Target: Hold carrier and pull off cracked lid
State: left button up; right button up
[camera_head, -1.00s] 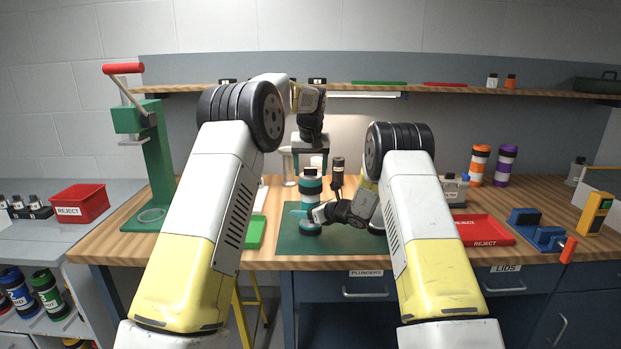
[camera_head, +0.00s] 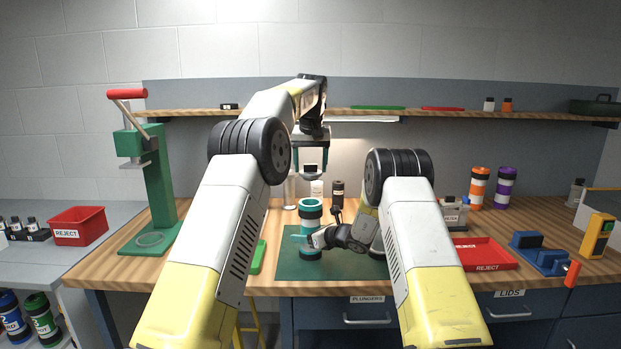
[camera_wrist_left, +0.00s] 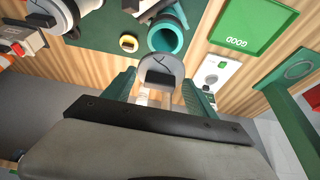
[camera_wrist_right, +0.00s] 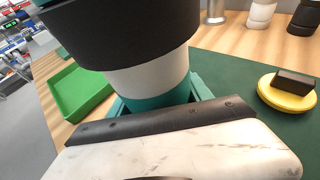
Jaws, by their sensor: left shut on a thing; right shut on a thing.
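The carrier (camera_head: 310,228), a cylinder with teal, white and black bands, stands upright on the green mat (camera_head: 345,265). My right gripper (camera_head: 308,240) is shut on its lower part, and the right wrist view shows the carrier (camera_wrist_right: 155,80) between the fingers. My left gripper (camera_head: 311,170) is above the carrier, shut on the lid (camera_wrist_left: 160,72), a grey disc with a black grip. The lid is clear of the carrier, whose open teal top (camera_wrist_left: 166,36) shows in the left wrist view.
A yellow disc with a dark grip (camera_wrist_right: 288,92) lies on the mat. A green GOOD tray (camera_wrist_left: 245,28) is beside the mat. A red REJECT tray (camera_head: 482,252) is at right, a red REJECT bin (camera_head: 78,226) at far left. A shelf (camera_head: 400,112) runs behind my left gripper.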

pick_arm(q)
jog(key=shift+r, duration=0.4)
pick_arm(e)
jog(key=o, duration=1.7)
jog(key=v, duration=1.8)
jog(key=shift+f, duration=0.15)
pick_arm(q)
jog(key=shift+s, duration=0.1)
pick_arm(e)
jog(key=shift+s+d, duration=0.1)
